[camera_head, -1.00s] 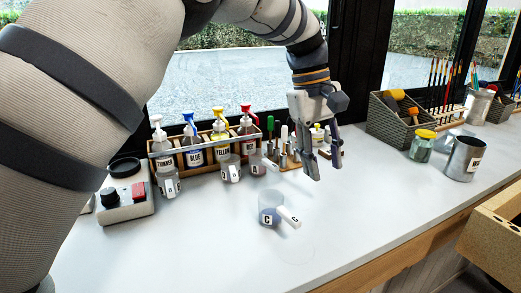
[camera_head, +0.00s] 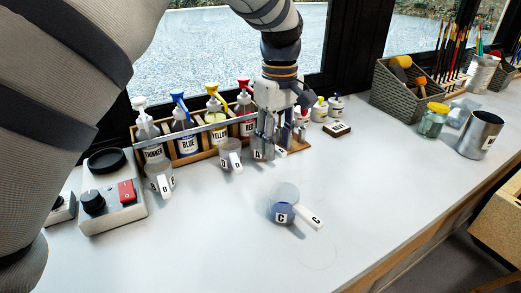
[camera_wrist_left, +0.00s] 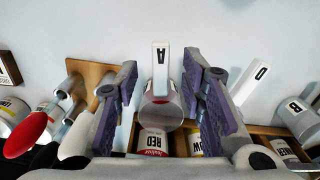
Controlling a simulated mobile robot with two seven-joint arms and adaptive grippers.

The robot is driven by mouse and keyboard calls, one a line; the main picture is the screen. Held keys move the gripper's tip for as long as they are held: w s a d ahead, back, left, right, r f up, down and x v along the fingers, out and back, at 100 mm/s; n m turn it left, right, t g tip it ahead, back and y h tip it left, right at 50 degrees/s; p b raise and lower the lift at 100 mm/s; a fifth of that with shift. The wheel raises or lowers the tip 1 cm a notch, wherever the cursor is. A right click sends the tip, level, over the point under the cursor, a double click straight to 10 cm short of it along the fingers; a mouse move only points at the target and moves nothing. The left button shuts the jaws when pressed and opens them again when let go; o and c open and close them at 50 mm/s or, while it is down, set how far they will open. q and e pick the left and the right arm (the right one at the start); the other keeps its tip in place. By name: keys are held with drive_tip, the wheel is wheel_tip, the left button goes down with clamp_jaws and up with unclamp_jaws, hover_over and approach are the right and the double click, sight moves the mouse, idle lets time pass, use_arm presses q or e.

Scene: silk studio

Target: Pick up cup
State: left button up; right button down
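Several small clear cups with white lettered handles stand on the white counter. Cup A (camera_head: 259,149) is in front of the red-topped bottle; cup D (camera_head: 231,161) and cup B (camera_head: 157,175) stand left of it. Cup C (camera_head: 285,205), with bluish contents, is alone nearer the front. My left gripper (camera_head: 278,148) is at cup A, partly covering it. In the left wrist view its purple-padded fingers (camera_wrist_left: 165,75) are apart, with cup A (camera_wrist_left: 160,112) and its handle between them; I see no clear contact. My right gripper is not in view.
A wooden rack (camera_head: 200,150) of pump bottles stands close behind the cups. A tool holder (camera_head: 296,146) and a small dark block (camera_head: 337,129) are to the right. A control box (camera_head: 111,205) is at left. The front middle counter is mostly clear.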

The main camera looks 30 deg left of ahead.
use_arm(q)
wheel_tip(320, 180, down, 3)
drive_tip(key=shift+s+d+r, duration=0.1)
drive_tip(key=shift+r, duration=0.05)
clamp_jaws()
drive_tip(key=shift+r, duration=0.1)
